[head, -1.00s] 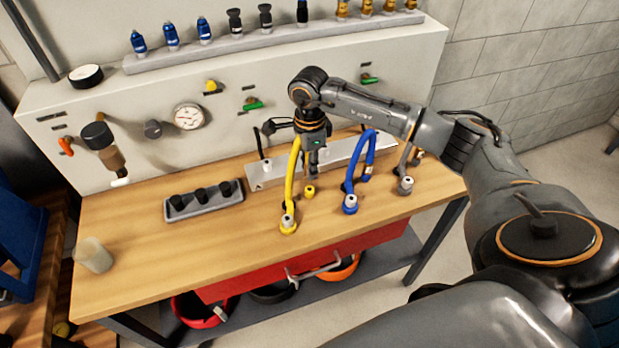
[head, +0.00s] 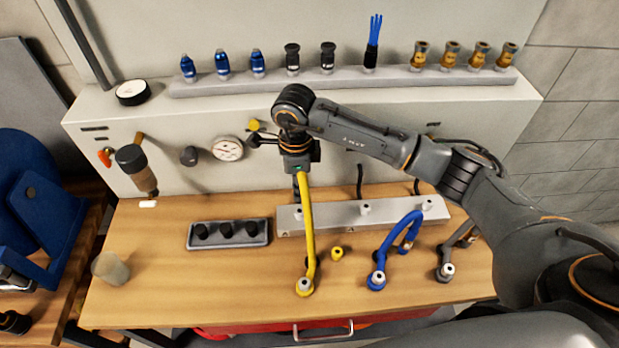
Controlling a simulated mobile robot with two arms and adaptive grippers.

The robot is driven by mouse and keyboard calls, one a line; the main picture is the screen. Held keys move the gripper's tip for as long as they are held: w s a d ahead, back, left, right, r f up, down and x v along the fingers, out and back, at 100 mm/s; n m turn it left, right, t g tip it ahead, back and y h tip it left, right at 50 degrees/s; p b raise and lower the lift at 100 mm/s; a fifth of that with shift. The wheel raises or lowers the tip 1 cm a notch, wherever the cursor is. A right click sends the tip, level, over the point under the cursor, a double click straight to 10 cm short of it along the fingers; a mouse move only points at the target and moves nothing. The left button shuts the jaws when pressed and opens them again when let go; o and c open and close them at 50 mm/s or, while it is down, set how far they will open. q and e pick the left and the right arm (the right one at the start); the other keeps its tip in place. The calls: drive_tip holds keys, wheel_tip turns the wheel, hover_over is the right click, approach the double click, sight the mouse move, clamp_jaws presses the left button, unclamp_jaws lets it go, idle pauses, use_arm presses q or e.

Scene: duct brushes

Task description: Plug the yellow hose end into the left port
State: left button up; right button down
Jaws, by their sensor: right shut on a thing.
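The yellow hose (head: 309,235) rises from its base fitting (head: 304,287) on the workbench up to my right gripper. My right gripper (head: 297,190) is shut on the upper end of the yellow hose, pointing down over the left end of the grey port block (head: 335,217). The held hose end is mostly hidden by the gripper and hose. The left port (head: 297,212) shows on the block just below the fingers. I cannot tell whether the hose end touches it. My left gripper is not in view.
A blue hose (head: 387,243) and a grey hose (head: 455,250) stand to the right. A small yellow cap (head: 337,253) lies right of the yellow hose. A grey tray (head: 262,240) with black pieces and a cup (head: 110,268) are left. The panel (head: 90,160) stands behind.

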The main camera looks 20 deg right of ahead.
drive_tip(key=shift+s+a+r, duration=0.1)
drive_tip(key=shift+a, duration=0.1)
drive_tip(key=shift+d, duration=0.1)
drive_tip(key=shift+d+f, duration=0.1)
drive_tip(key=shift+f, duration=0.25)
drive_tip(key=shift+f+b, duration=0.6)
drive_tip(key=shift+f, duration=0.65)
drive_tip(key=shift+f+b, duration=0.45)
drive_tip(key=shift+b, duration=0.05)
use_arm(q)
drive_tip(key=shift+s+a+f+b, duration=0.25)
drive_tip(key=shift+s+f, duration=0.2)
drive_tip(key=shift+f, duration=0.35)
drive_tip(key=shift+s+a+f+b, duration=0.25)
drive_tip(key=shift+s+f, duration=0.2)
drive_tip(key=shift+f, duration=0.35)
use_arm(e)
drive_tip(key=shift+f, duration=0.95)
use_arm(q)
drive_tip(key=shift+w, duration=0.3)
